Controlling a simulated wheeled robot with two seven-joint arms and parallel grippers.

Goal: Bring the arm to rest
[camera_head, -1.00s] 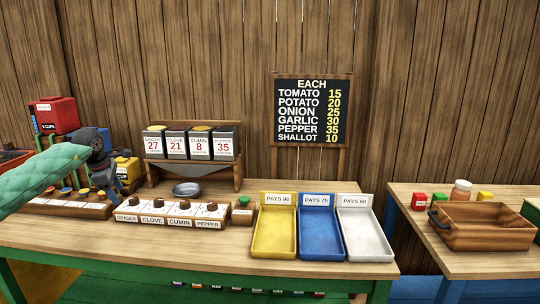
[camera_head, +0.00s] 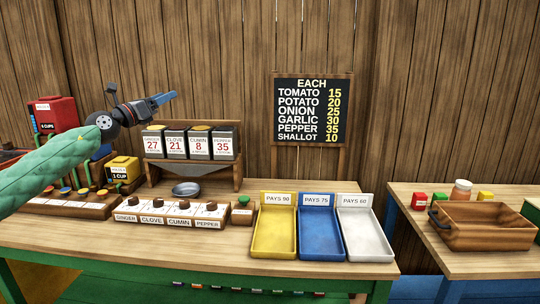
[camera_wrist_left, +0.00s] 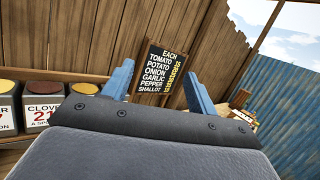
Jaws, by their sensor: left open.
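My left gripper (camera_head: 163,98) is raised above the left part of the stall table (camera_head: 225,258), with its blue fingers pointing right. It is in front of the wooden wall, just above the row of spice bins (camera_head: 191,143). In the left wrist view its two blue fingers (camera_wrist_left: 160,88) stand apart with nothing between them, so it is open and empty. My right gripper is not in view.
A red box (camera_head: 55,114) and a yellow box (camera_head: 125,172) stand at the left. A labelled button row (camera_head: 168,214), a metal dish (camera_head: 186,188) and yellow (camera_head: 273,233), blue (camera_head: 318,232) and white (camera_head: 364,232) trays are on the table. A wooden crate (camera_head: 485,228) is on the right table.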

